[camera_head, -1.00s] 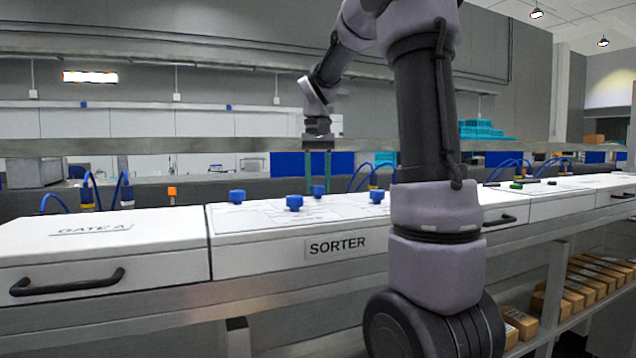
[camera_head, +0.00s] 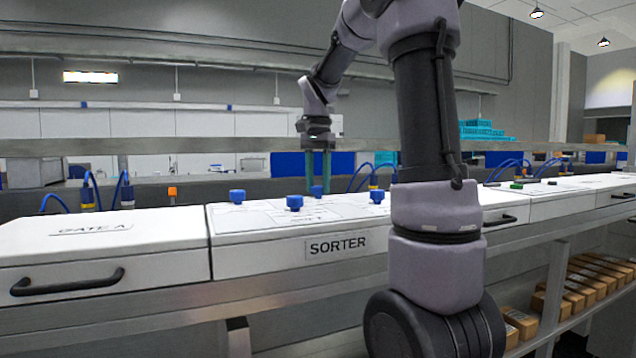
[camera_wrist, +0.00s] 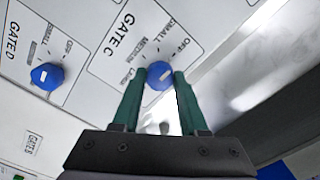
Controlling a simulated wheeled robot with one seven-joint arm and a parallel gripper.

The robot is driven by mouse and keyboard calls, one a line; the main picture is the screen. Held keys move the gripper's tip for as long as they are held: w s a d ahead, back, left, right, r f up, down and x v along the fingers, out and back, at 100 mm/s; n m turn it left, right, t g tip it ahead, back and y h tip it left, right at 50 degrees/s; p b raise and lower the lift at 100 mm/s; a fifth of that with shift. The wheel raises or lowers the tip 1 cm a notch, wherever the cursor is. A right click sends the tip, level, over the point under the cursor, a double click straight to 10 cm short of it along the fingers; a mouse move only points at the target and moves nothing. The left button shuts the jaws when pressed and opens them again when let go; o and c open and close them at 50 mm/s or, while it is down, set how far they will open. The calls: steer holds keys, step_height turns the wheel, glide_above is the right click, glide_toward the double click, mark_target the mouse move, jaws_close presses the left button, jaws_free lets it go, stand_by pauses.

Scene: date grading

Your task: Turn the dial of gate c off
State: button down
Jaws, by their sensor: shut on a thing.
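The gate C dial (camera_wrist: 159,75) is a round blue knob with a pale pointer mark, on the white panel marked GATE C (camera_wrist: 118,36). OFF, SMALL, MEDIUM and LARGE are printed around it. The mark points toward the upper right in the wrist view; I cannot tell exactly which setting it meets. My gripper (camera_wrist: 160,72) has its green fingers on either side of the dial, shut on it. In the head view, my gripper (camera_head: 318,188) reaches down to this dial (camera_head: 316,190) at the back of the sorter top, and the fingers partly hide it.
The gate D dial (camera_wrist: 46,76) is a blue knob beside it in the wrist view. Other blue knobs (camera_head: 237,196), (camera_head: 295,203) and (camera_head: 377,197) stand on the sorter (camera_head: 262,236). The GATE A box (camera_head: 150,245) with a black handle lies left.

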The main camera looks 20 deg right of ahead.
mark_target(318, 186)
stand_by(0.4)
steer(key=shift+c, duration=2.2)
jaws_free()
step_height(318, 186, up, 11)
steer(key=shift+f, duration=0.1)
